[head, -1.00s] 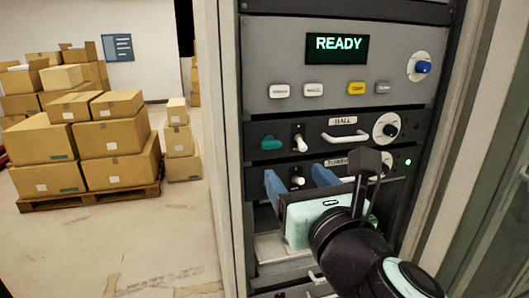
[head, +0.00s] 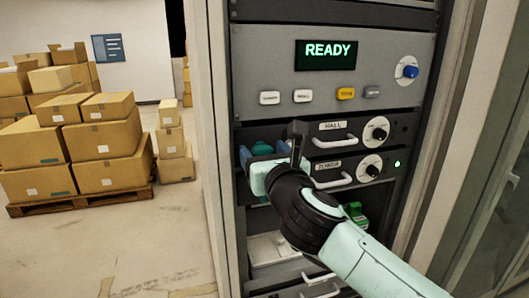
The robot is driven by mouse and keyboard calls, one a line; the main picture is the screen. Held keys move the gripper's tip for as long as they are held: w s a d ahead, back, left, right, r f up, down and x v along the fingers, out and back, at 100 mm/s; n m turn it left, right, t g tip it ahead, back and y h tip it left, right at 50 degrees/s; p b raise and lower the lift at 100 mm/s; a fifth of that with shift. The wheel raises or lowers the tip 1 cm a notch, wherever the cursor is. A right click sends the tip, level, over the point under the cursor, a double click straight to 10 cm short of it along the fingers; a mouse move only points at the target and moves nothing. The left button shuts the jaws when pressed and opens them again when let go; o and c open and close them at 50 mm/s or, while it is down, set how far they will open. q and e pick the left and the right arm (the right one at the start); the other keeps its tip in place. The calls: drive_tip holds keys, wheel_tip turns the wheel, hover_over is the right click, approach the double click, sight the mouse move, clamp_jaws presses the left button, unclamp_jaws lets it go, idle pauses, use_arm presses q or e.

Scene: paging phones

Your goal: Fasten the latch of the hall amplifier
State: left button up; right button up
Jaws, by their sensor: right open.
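The hall amplifier (head: 400,128) is the black rack unit labelled HALL, with a pale handle (head: 333,142) and a round knob (head: 377,132). Its teal latch (head: 262,147) is at the unit's left end, partly hidden by my right gripper. My right gripper (head: 264,150) is open, its blue fingers on either side of the latch in the picture. I cannot tell whether they touch it. The white toggle switch beside the latch is hidden behind the gripper. My left gripper is not in view.
Above is a grey panel (head: 270,60) with a READY display (head: 326,55), several buttons and a blue knob (head: 408,71). Below is a second unit with a handle (head: 335,182) and a green light (head: 397,163). Boxes on a pallet (head: 85,200) stand left, with open floor before them.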

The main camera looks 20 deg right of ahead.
drive_tip(key=c, duration=1.1)
drive_tip(key=shift+o, duration=0.2)
